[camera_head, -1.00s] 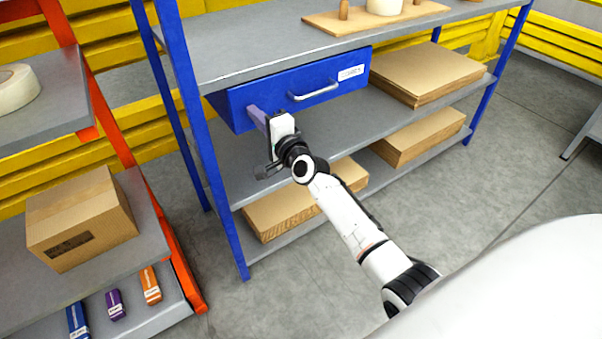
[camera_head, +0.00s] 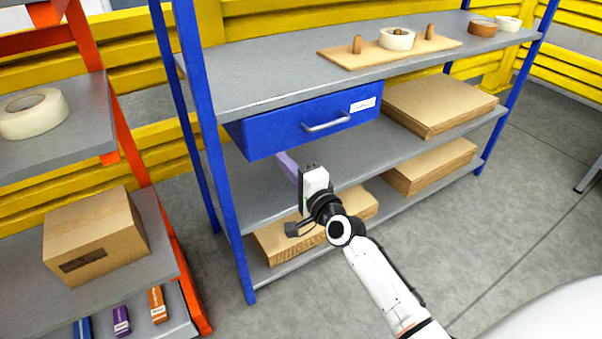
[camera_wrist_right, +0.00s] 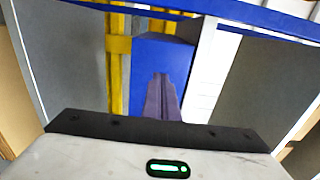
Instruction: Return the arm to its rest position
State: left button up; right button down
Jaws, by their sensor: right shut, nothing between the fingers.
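My right arm reaches in from the lower right of the head view. Its gripper (camera_head: 287,164) is shut and empty, with purple-grey fingers pointing up and left. It is in front of and below the blue drawer (camera_head: 270,131), which is shut under the shelf top and has a silver handle (camera_head: 326,122). The fingers are apart from the handle. In the right wrist view the closed fingers (camera_wrist_right: 161,98) show against a blue surface. My left gripper is not in view.
The blue-posted grey shelf (camera_head: 290,78) holds flat cardboard stacks (camera_head: 440,103) and a board with a tape roll (camera_head: 397,39). An orange-posted rack at left carries a cardboard box (camera_head: 95,237) and a tape roll (camera_head: 32,113). Open floor (camera_head: 530,200) lies at right.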

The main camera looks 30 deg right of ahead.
jog(key=s+a+f+n+g, duration=0.3)
jog(key=s+f+n, duration=0.3)
jog(key=s, duration=0.5)
jog(key=s+a+f+n+g+y, duration=0.1)
jog(key=s+a+f+n+g, duration=0.2)
jog(key=s+f+n, duration=0.4)
jog(key=s+a+f+n+g, duration=0.3)
jog(key=s+f+n, duration=0.3)
jog(key=s+f, duration=0.4)
jog(key=s+a, duration=0.1)
jog(key=s, duration=0.5)
jog(key=shift+s+a+n+y, duration=0.3)
jog(key=shift+a, duration=0.1)
